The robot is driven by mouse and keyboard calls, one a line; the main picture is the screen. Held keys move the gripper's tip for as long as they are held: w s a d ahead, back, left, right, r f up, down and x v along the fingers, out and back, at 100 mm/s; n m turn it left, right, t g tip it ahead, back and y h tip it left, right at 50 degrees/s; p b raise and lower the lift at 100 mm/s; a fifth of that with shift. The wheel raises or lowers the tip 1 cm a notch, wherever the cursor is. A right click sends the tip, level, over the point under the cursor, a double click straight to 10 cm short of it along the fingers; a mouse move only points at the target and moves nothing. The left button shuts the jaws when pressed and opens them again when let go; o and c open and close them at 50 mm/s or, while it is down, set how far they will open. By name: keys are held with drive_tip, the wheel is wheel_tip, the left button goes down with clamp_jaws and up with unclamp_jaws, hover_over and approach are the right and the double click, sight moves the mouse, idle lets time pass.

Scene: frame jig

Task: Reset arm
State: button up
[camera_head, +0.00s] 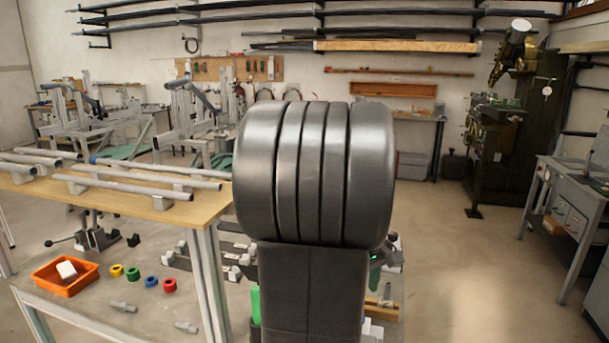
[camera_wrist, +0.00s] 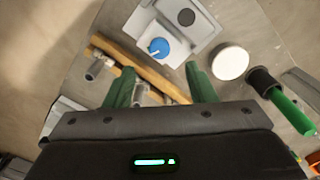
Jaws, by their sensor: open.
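My gripper (camera_wrist: 162,82) shows in the wrist view with its two green fingers spread wide apart. It is open, and nothing is clamped between the fingers. It hangs over a work surface, above a wooden strip (camera_wrist: 110,56) and a small grey metal fitting that shows partly between the fingers. In the head view my own dark arm links fill the middle and hide most of what lies behind them. The gripper itself is not clearly seen there.
Near the gripper are a grey block with a blue knob (camera_wrist: 158,47), a white disc (camera_wrist: 230,63) and a green-handled tool (camera_wrist: 292,110). An orange tray (camera_head: 65,287) and several coloured rings lie at left. Floor at right is clear.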

wheel_tip(320, 180, down, 7)
drive_tip(key=shift+f, duration=0.2)
drive_tip(key=shift+w+f, duration=0.15)
drive_tip(key=shift+m, duration=2.1)
